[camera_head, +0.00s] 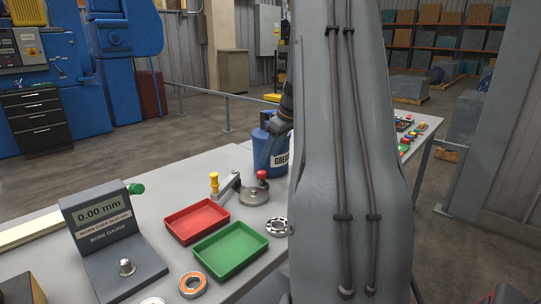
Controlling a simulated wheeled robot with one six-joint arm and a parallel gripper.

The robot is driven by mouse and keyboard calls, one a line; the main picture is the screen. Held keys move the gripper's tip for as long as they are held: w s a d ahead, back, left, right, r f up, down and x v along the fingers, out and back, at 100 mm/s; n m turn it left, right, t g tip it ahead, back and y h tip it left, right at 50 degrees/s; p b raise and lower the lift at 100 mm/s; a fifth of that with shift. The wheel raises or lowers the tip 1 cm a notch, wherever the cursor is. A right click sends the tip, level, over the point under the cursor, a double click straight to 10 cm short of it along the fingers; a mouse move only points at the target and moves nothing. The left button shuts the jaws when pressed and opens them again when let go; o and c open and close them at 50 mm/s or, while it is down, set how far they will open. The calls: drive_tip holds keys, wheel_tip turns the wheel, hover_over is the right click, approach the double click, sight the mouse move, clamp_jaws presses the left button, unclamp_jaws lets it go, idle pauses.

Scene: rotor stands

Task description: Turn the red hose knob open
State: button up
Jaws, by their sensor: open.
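A small red knob (262,174) stands on the workbench in front of the blue grease can (265,150). It sits close to a round grey metal disc (253,196). I see no hose joined to it and cannot tell whether it is the hose knob. My large grey arm link fills the middle right of the view and hides part of the bench behind it. My gripper does not show clearly.
A red tray (197,221) and a green tray (231,250) lie empty on the bench. A bore gauge (105,235) stands at the left. A yellow-handled lever (214,183) is beside the disc. Bearing rings (193,285) lie near the front. Small coloured parts lie at the far right end.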

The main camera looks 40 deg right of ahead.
sight(262, 172)
drive_tip(key=m, duration=0.3)
drive_tip(key=w+m+g+p, duration=0.1)
drive_tip(key=m, duration=0.3)
drive_tip(key=w+a+m+g, duration=0.1)
drive_tip(key=m, duration=0.2)
drive_tip(key=shift+w+r+p, duration=0.1)
drive_tip(key=shift+w+p, duration=0.05)
drive_tip(key=shift+p, duration=0.15)
drive_tip(key=m, duration=0.3)
drive_tip(key=w+m+g, duration=0.1)
drive_tip(key=m, duration=0.1)
drive_tip(key=shift+a+r+m+h+p, duration=0.1)
drive_tip(key=shift+a+m+h+p, duration=0.05)
drive_tip(key=shift+m+h+p, duration=0.2)
drive_tip(key=m, duration=0.3)
drive_tip(key=m+g, duration=0.1)
drive_tip(key=shift+w+r+m+h+p, duration=0.15)
drive_tip(key=shift+w+m+h+p, duration=0.1)
drive_tip(key=shift+w+p, duration=0.05)
drive_tip(key=shift+f, duration=0.35)
drive_tip(key=shift+f+p, duration=1.2)
drive_tip(key=shift+f, duration=2.35)
